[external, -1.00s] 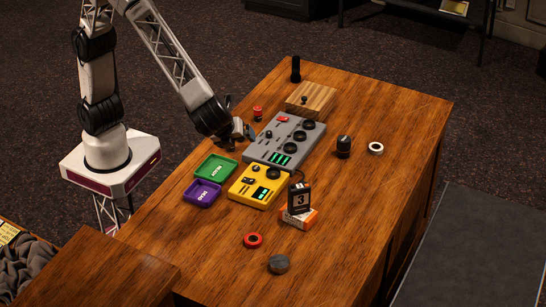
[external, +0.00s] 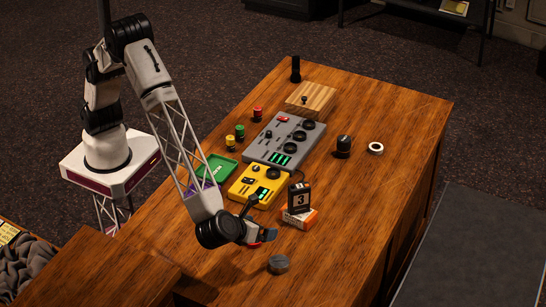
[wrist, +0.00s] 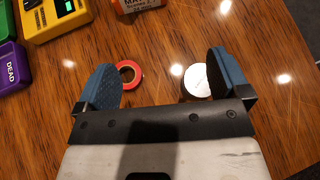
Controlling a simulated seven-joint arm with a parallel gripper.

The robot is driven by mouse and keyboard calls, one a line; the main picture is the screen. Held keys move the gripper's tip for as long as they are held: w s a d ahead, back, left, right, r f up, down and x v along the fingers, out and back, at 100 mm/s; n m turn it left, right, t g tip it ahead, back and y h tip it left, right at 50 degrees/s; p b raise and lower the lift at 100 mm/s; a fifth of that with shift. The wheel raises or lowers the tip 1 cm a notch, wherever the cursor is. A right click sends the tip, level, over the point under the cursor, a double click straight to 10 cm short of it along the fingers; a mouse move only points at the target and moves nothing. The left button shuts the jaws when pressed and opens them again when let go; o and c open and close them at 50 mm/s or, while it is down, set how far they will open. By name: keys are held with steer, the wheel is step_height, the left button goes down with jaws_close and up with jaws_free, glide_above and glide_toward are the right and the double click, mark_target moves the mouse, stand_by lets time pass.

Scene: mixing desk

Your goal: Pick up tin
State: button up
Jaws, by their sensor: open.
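The tin (external: 279,264) is a small round grey can standing on the desk near its front edge. In the wrist view its pale round lid (wrist: 197,80) shows close to the inner side of the right finger. My gripper (external: 259,220) is open and empty, above the desk and to the upper left of the tin in the external view. In the wrist view my gripper (wrist: 168,82) has its two blue finger pads spread wide, with a red tape ring (wrist: 128,73) near the left finger.
A black knob (external: 343,146) and white ring (external: 376,148) lie farther right. The desk right of the tin is clear.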

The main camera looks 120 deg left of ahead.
mark_target(277, 262)
steer(key=w+d+f+m, duration=0.1)
steer(key=d+f, duration=0.1)
steer(key=w+d+f+m+t, duration=0.1)
steer(key=d+f, duration=0.2)
steer(key=w+d+f+t+y, duration=0.1)
steer(key=d+f, duration=0.1)
steer(key=d, duration=0.1)
steer(key=shift+w+f+m, duration=0.3)
steer(key=shift+w+m, duration=0.05)
steer(key=shift+m, duration=0.05)
steer(key=shift+x, duration=1.35)
steer(key=shift+a, duration=0.1)
steer(key=shift+x, duration=2.55)
steer(key=shift+s, duration=0.1)
